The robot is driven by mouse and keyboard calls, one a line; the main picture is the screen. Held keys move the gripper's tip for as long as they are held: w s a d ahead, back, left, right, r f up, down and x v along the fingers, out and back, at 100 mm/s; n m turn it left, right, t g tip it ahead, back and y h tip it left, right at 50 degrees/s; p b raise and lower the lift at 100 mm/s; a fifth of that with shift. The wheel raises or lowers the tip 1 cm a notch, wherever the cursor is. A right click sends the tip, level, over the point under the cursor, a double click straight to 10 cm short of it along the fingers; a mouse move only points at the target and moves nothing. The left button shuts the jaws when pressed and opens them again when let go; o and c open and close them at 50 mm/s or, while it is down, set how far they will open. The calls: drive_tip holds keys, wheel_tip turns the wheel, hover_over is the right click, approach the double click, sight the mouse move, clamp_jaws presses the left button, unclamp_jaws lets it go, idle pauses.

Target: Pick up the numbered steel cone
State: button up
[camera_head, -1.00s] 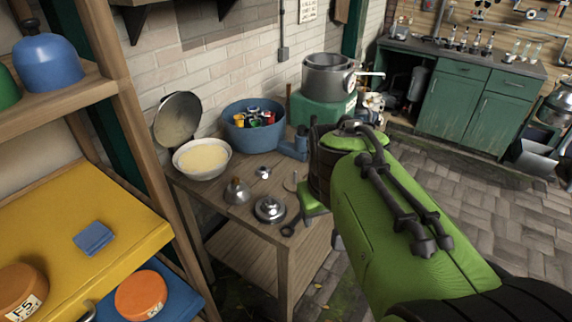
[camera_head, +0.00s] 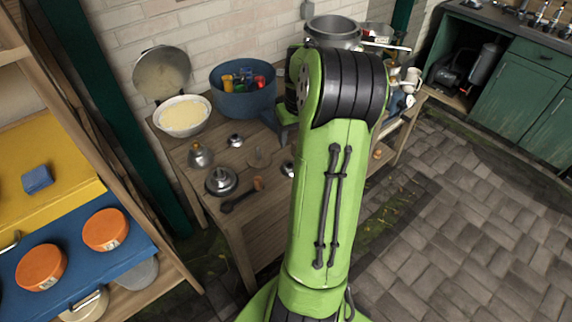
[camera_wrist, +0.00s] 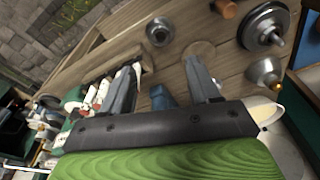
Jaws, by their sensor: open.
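A small steel cone (camera_head: 200,155) stands on the wooden table, left of centre; no number can be read on it. In the wrist view, a cone-shaped steel piece (camera_wrist: 263,72) at the right looks like the same one. My gripper (camera_wrist: 163,64) is open and empty above the table, with the cone right of its fingers in the wrist view. In the head view my green arm hides the gripper.
A stepped steel piece (camera_head: 221,181) stands close to the cone. A white bowl (camera_head: 183,116) and blue tub (camera_head: 243,95) stand behind. A shelf (camera_head: 130,205) is left.

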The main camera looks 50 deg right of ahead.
drive_tip(key=b, duration=0.2)
hover_over(290, 163)
drive_tip(key=s+a, duration=0.1)
drive_tip(key=s, duration=0.1)
drive_tip(key=f, duration=0.8)
drive_tip(key=shift+a, duration=0.2)
drive_tip(key=f, duration=0.2)
drive_tip(key=w+f, duration=0.1)
drive_tip(key=f, duration=0.2)
drive_tip(key=shift+d+f+b, duration=0.2)
drive_tip(key=shift+f+b, duration=0.1)
drive_tip(key=shift+b, duration=0.05)
drive_tip(key=shift+r, duration=0.1)
drive_tip(key=shift+a, duration=0.1)
drive_tip(key=c, duration=0.7)
